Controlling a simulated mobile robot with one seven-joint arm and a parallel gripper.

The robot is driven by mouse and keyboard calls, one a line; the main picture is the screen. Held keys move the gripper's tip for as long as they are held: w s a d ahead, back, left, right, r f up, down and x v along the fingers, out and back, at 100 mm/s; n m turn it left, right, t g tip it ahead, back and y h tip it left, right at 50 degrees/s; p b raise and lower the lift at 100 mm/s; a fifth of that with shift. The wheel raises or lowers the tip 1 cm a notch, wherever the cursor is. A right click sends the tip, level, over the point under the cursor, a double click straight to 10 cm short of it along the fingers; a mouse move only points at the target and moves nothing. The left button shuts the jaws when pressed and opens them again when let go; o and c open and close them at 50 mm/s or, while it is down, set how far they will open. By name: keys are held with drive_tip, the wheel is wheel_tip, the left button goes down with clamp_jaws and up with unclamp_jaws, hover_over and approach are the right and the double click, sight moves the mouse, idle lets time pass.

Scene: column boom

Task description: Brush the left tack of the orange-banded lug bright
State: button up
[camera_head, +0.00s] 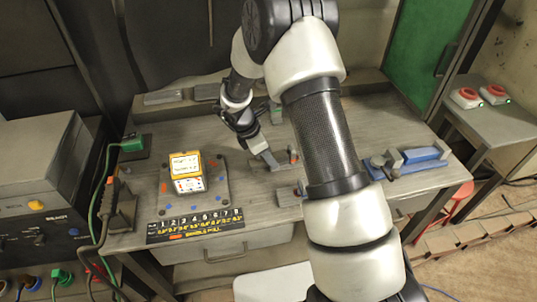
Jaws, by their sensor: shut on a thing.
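My gripper (249,130) hangs over the middle of the workbench, pointing down. It is shut on a slim grey tool (265,153), perhaps the brush, whose lower end is over or at a low grey plate. A small upright part with an orange-red mark (292,156) stands just right of the tool's lower end; it may be the orange-banded lug. Another small grey part with a reddish mark (299,188) lies nearer the front. The tacks are too small to make out, and I cannot tell whether the tool touches anything.
A grey plate (216,198) with a yellow-and-white box (185,172) stands left on the workbench (232,165). A numbered black strip (195,226) lies at the front edge. A blue vise-like fixture (421,156) is at right. A cabled torch (117,205) stands far left.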

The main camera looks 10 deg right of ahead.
drive_tip(key=shift+s+f, duration=0.15)
drive_tip(key=shift+s, duration=0.25)
drive_tip(key=shift+w, duration=1.2)
drive_tip(key=shift+s+r+p, duration=0.25)
drive_tip(key=shift+s+p, duration=0.05)
drive_tip(key=shift+s, duration=0.8)
drive_tip(key=shift+w+f, duration=0.1)
drive_tip(key=shift+w, duration=0.5)
drive_tip(key=shift+w+d+p+v, duration=0.1)
drive_tip(key=shift+p+v, duration=1)
drive_tip(key=shift+v, duration=0.5)
drive_tip(key=shift+w+d+p+v, duration=0.1)
drive_tip(key=shift+p+v, duration=0.95)
drive_tip(key=shift+v, duration=0.55)
